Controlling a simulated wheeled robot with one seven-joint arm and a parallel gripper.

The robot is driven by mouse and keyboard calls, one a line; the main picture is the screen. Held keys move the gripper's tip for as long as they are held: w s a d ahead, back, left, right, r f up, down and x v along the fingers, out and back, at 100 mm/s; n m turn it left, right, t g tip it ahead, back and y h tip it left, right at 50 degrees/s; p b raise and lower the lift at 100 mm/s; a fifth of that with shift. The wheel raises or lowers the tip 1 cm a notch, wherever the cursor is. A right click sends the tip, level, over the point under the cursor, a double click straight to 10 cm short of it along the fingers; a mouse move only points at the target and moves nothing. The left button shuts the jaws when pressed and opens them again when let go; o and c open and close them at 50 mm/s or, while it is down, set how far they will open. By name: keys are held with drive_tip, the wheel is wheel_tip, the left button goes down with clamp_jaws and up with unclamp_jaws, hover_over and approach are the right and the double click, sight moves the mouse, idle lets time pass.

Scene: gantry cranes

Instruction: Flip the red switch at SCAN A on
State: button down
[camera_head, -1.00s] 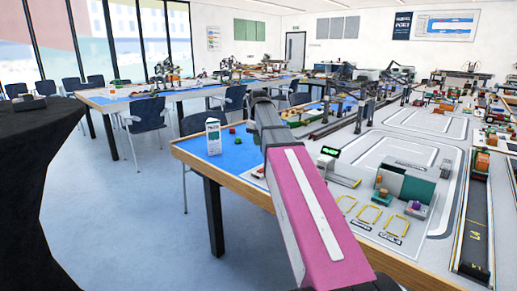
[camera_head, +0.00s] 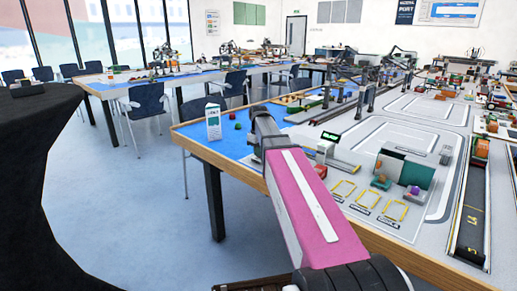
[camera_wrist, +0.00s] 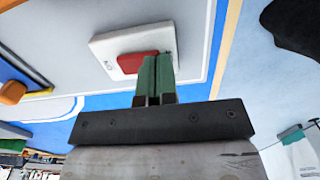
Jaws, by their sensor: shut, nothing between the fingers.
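The red switch (camera_wrist: 131,63) sits in a white square housing (camera_wrist: 104,47) on a pale board in the wrist view. An "O" mark shows on the housing left of the rocker. My gripper (camera_wrist: 157,60) has its green fingers shut together, with nothing between them. The fingertips overlap the right part of the red rocker in this view; I cannot tell whether they touch it. In the head view my magenta arm reaches over the table edge, and the gripper and switch are hidden or too small to make out.
A small device with a green display (camera_head: 330,137) stands right of my arm. A white carton (camera_head: 213,122) stands on the blue table corner (camera_head: 232,145). Yellow frames (camera_head: 370,199) mark the board at right. A dark round table (camera_head: 40,180) is at left, with open floor between.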

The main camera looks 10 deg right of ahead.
idle(0.3)
drive_tip(key=shift+f, duration=0.2)
drive_tip(key=shift+r, duration=0.15)
drive_tip(key=shift+r, duration=0.65)
drive_tip(key=shift+a+r, duration=0.1)
drive_tip(key=shift+r, duration=0.45)
wheel_tip(320, 180, up, 13)
drive_tip(key=s+a, duration=0.1)
drive_tip(key=shift+a, duration=0.2)
drive_tip(key=shift+s+f, duration=0.1)
